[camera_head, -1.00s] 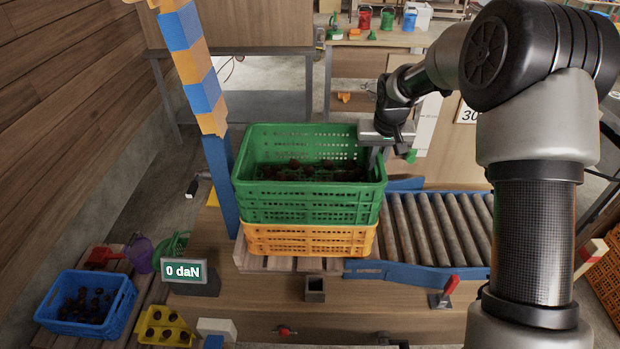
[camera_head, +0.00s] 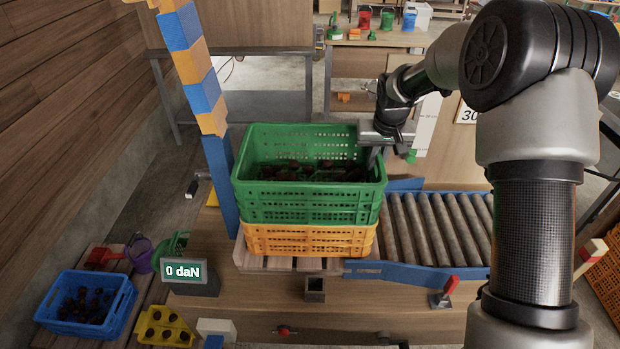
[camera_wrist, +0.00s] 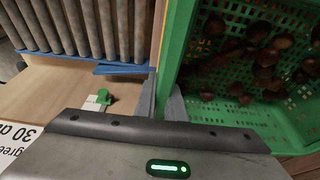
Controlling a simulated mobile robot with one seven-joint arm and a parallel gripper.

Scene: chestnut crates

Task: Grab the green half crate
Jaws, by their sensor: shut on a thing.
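The green half crate (camera_head: 308,205) sits on top of a yellow-orange crate (camera_head: 308,240) on a wooden pallet. It holds several dark brown chestnuts, and its far wall has slots. My gripper (camera_head: 372,152) is at the crate's right side and is shut on its right rim. In the wrist view the two fingers (camera_wrist: 160,98) stand on either side of the green crate's wall (camera_wrist: 176,45), with the chestnuts (camera_wrist: 265,50) on the right. The lower parts of the fingertips are hard to make out.
A roller conveyor (camera_head: 440,228) runs right of the stack. A blue and orange post (camera_head: 205,85) stands close to its left. A display (camera_head: 183,271) reads 0 daN. A blue crate (camera_head: 122,305) with chestnuts stands at lower left.

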